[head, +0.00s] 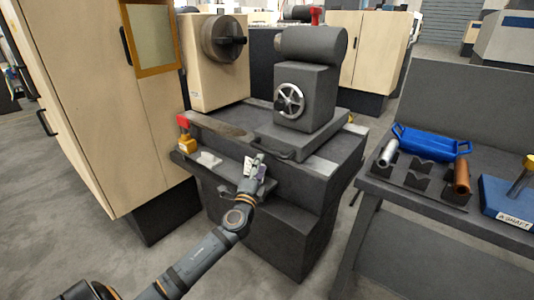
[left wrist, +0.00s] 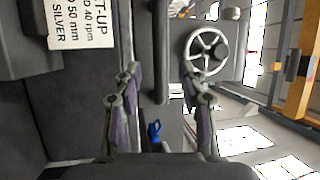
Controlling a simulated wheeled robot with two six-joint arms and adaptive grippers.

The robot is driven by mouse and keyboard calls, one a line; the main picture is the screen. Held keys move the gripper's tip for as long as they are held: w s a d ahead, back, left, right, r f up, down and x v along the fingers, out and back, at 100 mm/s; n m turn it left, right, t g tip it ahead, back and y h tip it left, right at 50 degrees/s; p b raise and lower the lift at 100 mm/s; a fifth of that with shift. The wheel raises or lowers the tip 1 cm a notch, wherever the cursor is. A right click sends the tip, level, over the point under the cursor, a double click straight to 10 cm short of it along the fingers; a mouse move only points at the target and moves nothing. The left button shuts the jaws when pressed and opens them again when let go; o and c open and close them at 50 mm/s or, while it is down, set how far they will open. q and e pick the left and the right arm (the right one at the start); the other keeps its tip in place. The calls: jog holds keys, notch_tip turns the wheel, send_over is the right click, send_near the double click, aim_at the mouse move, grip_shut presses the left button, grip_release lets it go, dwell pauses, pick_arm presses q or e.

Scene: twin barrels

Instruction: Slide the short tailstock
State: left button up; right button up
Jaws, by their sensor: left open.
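The tailstock (head: 305,93) is a dark grey block with a rounded barrel on top and a silver handwheel (head: 290,100) on its front. It stands upright on a base on the grey lathe bed. A dark bar handle (head: 283,155) runs along the front of this base. My left gripper (head: 256,163) is open by the front of the bed, close to the handle's left end. In the left wrist view the handle (left wrist: 161,50) lies between the lines of my open fingers (left wrist: 160,85), apart from both. The handwheel also shows there (left wrist: 206,50). My right gripper is out of view.
A beige headstock with a chuck (head: 222,39) stands left of the tailstock. A set-up card (left wrist: 82,22) hangs near my left gripper. A red-knobbed lever (head: 184,130) is at the bed's left. At right, a bench holds a blue tray (head: 428,145), silver and copper cylinders in a rack.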

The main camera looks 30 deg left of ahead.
aim_at(267, 150)
pick_arm(q)
jog(key=x, duration=0.8)
jog(key=shift+w+a, duration=0.1)
jog(key=shift+w, duration=0.3)
grip_shut()
